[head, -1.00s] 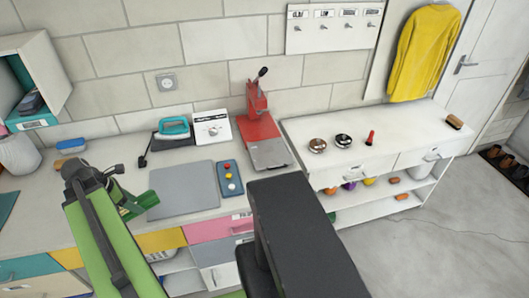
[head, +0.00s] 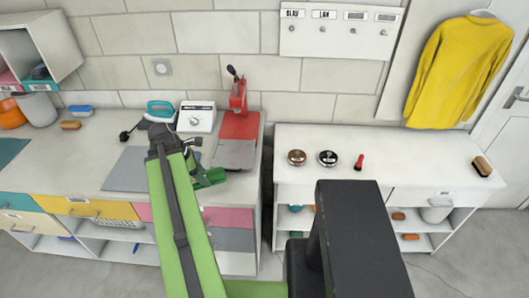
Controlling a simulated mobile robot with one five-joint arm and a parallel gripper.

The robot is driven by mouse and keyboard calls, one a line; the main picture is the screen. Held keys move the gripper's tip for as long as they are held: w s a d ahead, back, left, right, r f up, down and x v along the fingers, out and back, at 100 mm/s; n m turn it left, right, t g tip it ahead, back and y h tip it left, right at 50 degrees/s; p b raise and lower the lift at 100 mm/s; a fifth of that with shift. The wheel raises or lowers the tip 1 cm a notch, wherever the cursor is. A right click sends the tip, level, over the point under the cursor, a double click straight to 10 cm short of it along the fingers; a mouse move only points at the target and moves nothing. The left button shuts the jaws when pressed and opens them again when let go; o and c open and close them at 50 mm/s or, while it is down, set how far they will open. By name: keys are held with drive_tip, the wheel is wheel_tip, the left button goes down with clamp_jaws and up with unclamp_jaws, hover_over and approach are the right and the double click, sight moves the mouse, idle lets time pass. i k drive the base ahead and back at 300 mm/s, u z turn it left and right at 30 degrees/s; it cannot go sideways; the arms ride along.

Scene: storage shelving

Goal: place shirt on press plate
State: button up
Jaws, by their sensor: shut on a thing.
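The red press (head: 238,110) stands at the right end of the long workbench, by the wall. Its flat grey press plate (head: 234,156) is bare on top. A yellow shirt (head: 457,68) hangs on the wall at the far right, well away from my gripper.
The workbench (head: 100,180) holds a grey mat (head: 124,168), a teal iron (head: 160,111) and a white box with a dial (head: 196,117). A gap separates it from a white shelf unit (head: 400,150) with tins and brushes.

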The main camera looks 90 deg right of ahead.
sight(234, 150)
drive_tip(key=k, duration=0.65)
drive_tip(key=z, duration=0.75)
drive_tip(key=i, duration=1.2)
